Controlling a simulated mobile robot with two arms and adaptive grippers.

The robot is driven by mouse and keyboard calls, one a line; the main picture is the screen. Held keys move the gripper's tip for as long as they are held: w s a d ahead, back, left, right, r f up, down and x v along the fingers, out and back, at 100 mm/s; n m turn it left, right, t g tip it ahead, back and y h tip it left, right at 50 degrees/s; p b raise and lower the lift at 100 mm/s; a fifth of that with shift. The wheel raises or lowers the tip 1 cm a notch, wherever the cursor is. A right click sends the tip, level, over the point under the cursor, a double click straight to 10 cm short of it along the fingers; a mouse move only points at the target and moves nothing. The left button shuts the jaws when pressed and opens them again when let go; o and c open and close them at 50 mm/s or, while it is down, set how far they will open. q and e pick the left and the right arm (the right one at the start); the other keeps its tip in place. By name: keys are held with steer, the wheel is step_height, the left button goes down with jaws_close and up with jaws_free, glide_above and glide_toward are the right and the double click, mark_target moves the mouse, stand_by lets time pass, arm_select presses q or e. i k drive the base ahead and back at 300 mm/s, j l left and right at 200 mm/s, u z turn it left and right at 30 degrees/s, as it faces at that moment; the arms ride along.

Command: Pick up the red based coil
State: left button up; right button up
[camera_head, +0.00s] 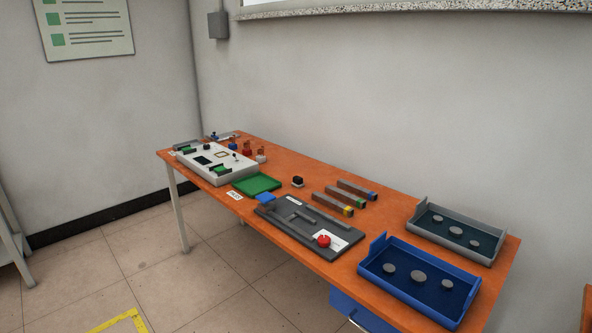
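The red based coil (247,151) stands on the orange table, beside the right edge of the white device. It is small in view, with a red base and a copper-coloured top. A blue based piece (233,146) stands just left of it. A white based piece (261,158) stands just right of it. Neither of my grippers is in view.
The orange table (391,213) carries a white device (218,165), a green tray (257,184), a dark grey panel with a red button (323,240), several bars (333,203), a blue tray (419,280) and a grey tray (455,234). Floor before the table is clear.

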mark_target(247, 152)
steer(key=i+u, duration=0.2)
steer(key=i, duration=0.3)
steer(key=i+l+u, duration=0.15)
steer(key=i, duration=0.4)
steer(key=i+l+u, duration=0.2)
steer(key=i, duration=0.3)
steer(key=l, duration=0.1)
